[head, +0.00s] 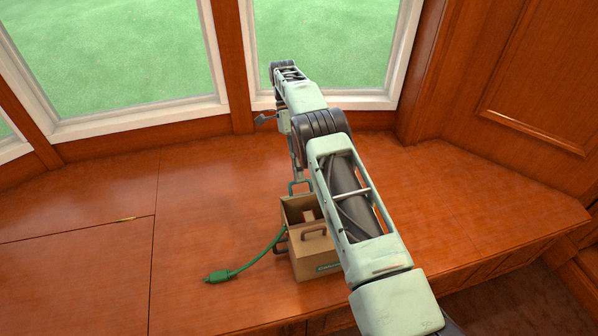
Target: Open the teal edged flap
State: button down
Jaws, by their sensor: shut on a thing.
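A tan box (312,262) with an open top stands on the wooden bench, partly hidden behind my arm. A teal edge (299,184) shows at the back of its opening and appears to belong to the raised flap. My gripper (298,172) is above the back of the box, pointing down at this teal edge. It looks shut on the flap there, but the fingertips are small and partly hidden.
A green cable with a plug (217,277) lies on the bench (205,200), left of the box. A small brass-coloured piece (127,218) lies at a bench seam. Windows (120,60) rise behind.

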jog(key=c, duration=2.1)
grip_release()
